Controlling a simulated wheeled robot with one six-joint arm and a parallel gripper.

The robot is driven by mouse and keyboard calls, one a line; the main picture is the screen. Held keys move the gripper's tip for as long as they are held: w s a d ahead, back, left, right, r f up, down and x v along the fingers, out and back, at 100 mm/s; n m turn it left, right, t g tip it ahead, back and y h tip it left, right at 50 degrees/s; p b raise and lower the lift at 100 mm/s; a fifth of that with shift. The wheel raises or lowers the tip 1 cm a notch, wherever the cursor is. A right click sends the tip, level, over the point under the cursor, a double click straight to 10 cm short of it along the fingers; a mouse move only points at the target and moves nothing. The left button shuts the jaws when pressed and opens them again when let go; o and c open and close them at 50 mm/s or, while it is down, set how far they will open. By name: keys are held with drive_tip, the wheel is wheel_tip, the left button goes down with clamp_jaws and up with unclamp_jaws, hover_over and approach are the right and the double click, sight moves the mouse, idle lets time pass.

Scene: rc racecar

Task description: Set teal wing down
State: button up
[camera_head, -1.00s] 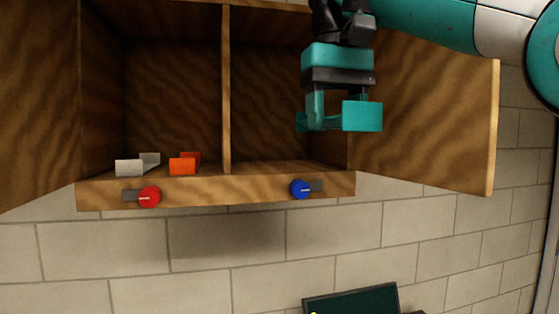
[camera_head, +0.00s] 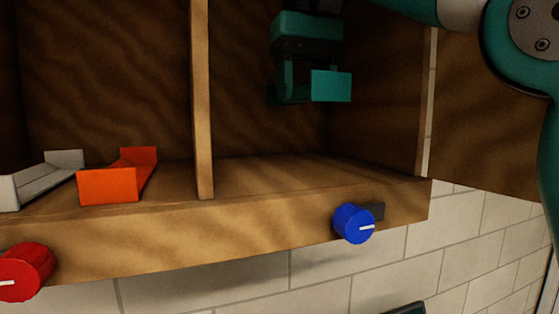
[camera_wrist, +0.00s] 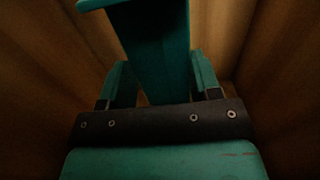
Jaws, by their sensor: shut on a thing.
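The teal wing (camera_head: 330,86) is held by my gripper (camera_head: 290,88) inside the right compartment of the wooden cabinet, above its floor and apart from it. In the wrist view the teal wing (camera_wrist: 158,45) extends forward between the two fingers of my gripper (camera_wrist: 160,80). The fingers are shut on it. The compartment floor (camera_head: 300,172) below the wing is bare. The far end of the wing is partly hidden in shadow.
A wooden divider (camera_head: 202,100) stands left of my gripper. An orange wing (camera_head: 110,185) and a grey wing (camera_head: 30,182) lie in the left compartment. A red knob (camera_head: 25,272) and a blue knob (camera_head: 354,223) are on the cabinet's front edge. The right side wall is close.

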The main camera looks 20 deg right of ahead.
sight(303, 171)
drive_tip(key=shift+w+f, duration=0.15)
drive_tip(key=shift+w, duration=0.15)
wheel_tip(303, 171, down, 10)
drive_tip(key=shift+r, duration=0.15)
drive_tip(key=o, duration=0.9)
drive_tip(key=shift+r, duration=3.8)
